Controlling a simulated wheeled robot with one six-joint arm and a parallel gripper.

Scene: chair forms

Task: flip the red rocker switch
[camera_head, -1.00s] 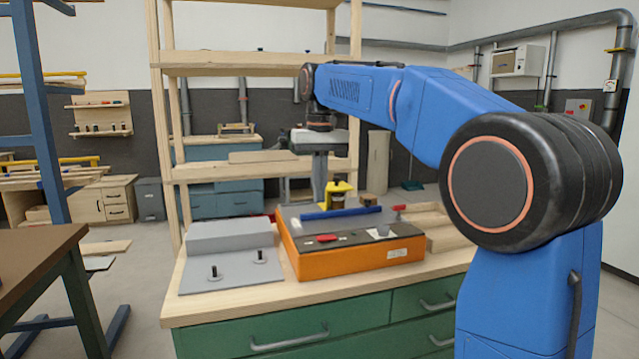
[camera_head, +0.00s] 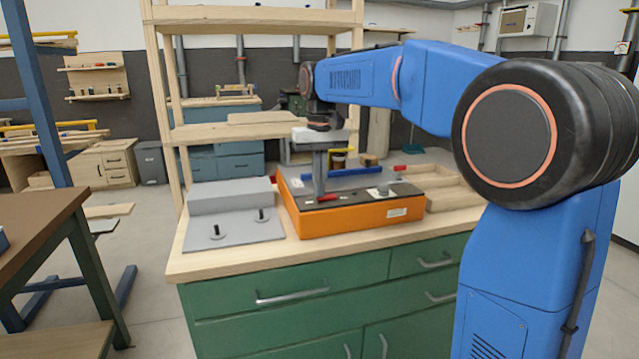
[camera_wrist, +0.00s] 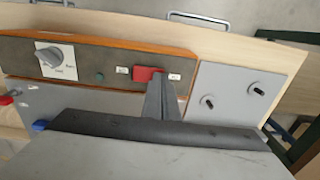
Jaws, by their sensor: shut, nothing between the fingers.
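The red rocker switch (camera_wrist: 146,74) sits on the dark front panel of an orange machine (camera_head: 352,219), between two small white labels in the wrist view. In the head view the switch (camera_head: 328,198) shows as a red strip just right of my fingertips. My gripper (camera_head: 319,192) points down over the panel, with its fingers shut and empty. In the wrist view its fingertips (camera_wrist: 159,79) overlap the right end of the switch. I cannot tell whether they touch it.
A grey plate with two black pegs (camera_head: 232,229) lies left of the machine. A blue bar (camera_head: 341,170) lies behind the panel. Wooden shelf posts (camera_head: 160,110) stand behind the bench.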

